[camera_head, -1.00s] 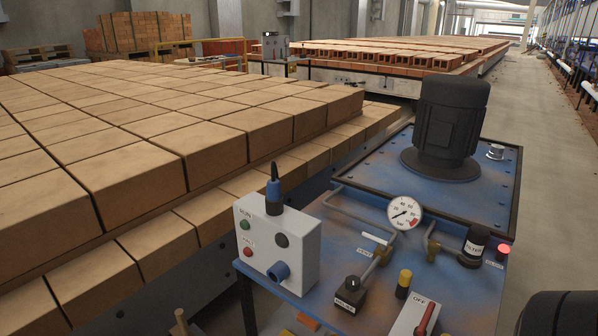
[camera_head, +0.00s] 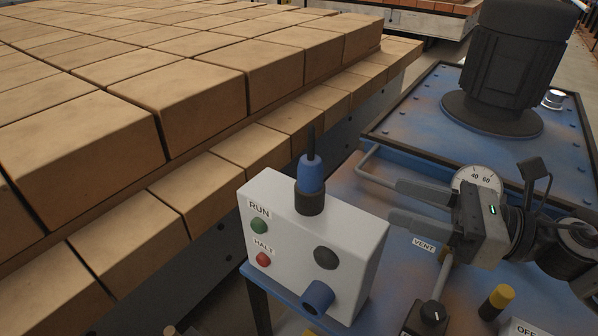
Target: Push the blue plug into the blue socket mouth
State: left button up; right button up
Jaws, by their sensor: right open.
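The blue plug (camera_head: 311,176) stands upright in a black holder on top of the white control box, with a black cable stub rising from it. The blue socket mouth (camera_head: 318,296) sticks out low on the box's front face, beside a round black cap (camera_head: 326,258). My right gripper (camera_head: 396,204) reaches in from the right, its two dark fingers apart and empty. In the picture its fingertips are to the right of the plug and apart from it. My left gripper is not in view.
The white control box (camera_head: 285,222) has a green RUN and a red HALT button. A dial gauge (camera_head: 478,182) is partly hidden behind my gripper. A big black motor (camera_head: 512,70) stands at the back right. Stacked bricks (camera_head: 200,95) fill the left.

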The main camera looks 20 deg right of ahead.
aim_at(322, 181)
jog(key=w+a, duration=0.1)
jog(key=a, duration=0.1)
jog(key=w+a+n+p, duration=0.1)
jog(key=w+a, duration=0.1)
jog(key=a, duration=0.1)
jog(key=w+a+n+g, duration=0.1)
jog(key=w+a, duration=0.1)
jog(key=a, duration=0.1)
jog(key=shift+w+r, duration=0.2)
jog(key=shift+w, duration=0.05)
jog(key=shift+w+a+f+p, duration=0.1)
jog(key=shift+w+a+p, duration=0.25)
jog(key=shift+a, duration=0.1)
jog(key=shift+w+a+r+p, duration=0.3)
jog(key=shift+a+p, duration=0.1)
jog(key=shift+p, duration=0.1)
jog(key=p+x, duration=0.2)
jog(key=x, duration=0.1)
jog(key=shift+r, duration=0.25)
jog(key=shift+w+a+f, duration=0.2)
jog(key=shift+w+a, duration=0.15)
jog(key=shift+a, duration=0.05)
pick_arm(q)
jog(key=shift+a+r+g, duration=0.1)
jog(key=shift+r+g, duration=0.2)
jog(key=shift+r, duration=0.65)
pick_arm(e)
jog(key=shift+f, duration=0.1)
jog(key=shift+c, duration=0.4)
